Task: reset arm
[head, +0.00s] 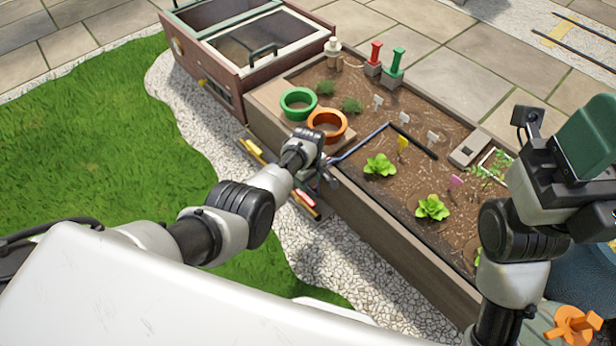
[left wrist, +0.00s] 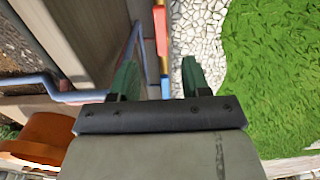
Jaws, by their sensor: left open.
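My left gripper (head: 325,178) hangs beside the long side wall of the raised planter bed (head: 385,235), near the orange pot ring. In the left wrist view its two green fingers (left wrist: 160,80) are spread apart with nothing held between them. A red and yellow rail with a blue part (left wrist: 162,45) shows beyond the gap between the fingers. My right arm rises at the right edge of the head view. Its gripper end (head: 588,140) has a green part pointing up, and its jaw opening is not clear.
A green ring (head: 298,103) and an orange ring (head: 327,125) sit on the planter's corner ledge. A blue bent pipe (head: 362,144) lies over the bed's edge close to my left gripper. Lettuce plants (head: 432,208) grow in the soil. Pale gravel and grass lie left of the planter.

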